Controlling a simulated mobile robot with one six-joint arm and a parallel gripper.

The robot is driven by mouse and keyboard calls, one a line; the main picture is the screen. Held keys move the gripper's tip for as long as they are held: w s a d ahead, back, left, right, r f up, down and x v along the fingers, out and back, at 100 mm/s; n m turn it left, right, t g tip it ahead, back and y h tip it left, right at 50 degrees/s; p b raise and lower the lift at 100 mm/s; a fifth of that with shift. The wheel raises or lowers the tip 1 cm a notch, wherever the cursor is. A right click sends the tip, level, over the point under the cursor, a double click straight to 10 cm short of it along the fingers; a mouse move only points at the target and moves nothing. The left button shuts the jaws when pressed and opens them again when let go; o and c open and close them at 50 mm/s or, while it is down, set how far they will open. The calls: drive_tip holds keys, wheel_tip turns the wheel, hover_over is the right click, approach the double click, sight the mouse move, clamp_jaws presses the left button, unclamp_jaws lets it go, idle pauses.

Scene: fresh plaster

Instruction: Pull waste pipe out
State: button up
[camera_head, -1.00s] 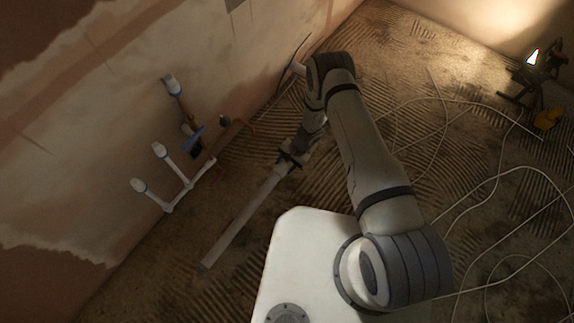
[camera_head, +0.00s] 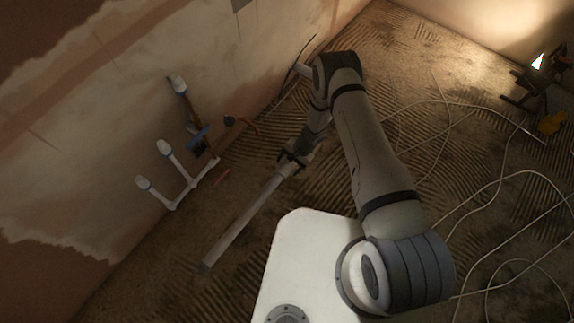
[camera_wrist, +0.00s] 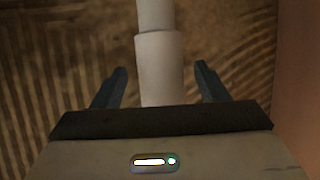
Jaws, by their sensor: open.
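The waste pipe looks like the long pale grey pipe (camera_head: 243,219) in the head view. It runs from my gripper down to the lower left, low over the ridged floor. In the wrist view the white pipe (camera_wrist: 160,68) lies between my fingers, with a wider sleeve near the palm and a thinner part beyond. My gripper (camera_wrist: 161,80) is open, one finger on each side of the pipe, with a visible gap to both. In the head view my gripper (camera_head: 291,161) is small and dark at the pipe's upper end. Where the pipe ends beneath the palm is hidden.
White capped pipe stubs (camera_head: 178,187) and a blue fitting (camera_head: 198,139) stand along the plaster wall at left. A short white pipe (camera_head: 303,70) shows by the wall behind my arm. Pale cables (camera_head: 497,182) loop over the right floor. A lit work lamp (camera_head: 537,62) stands far right.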

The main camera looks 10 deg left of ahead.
drive_tip(key=p+v, duration=0.1)
drive_tip(key=v, duration=0.5)
drive_tip(key=shift+r+p, duration=0.2)
drive_tip(key=shift+p, duration=0.15)
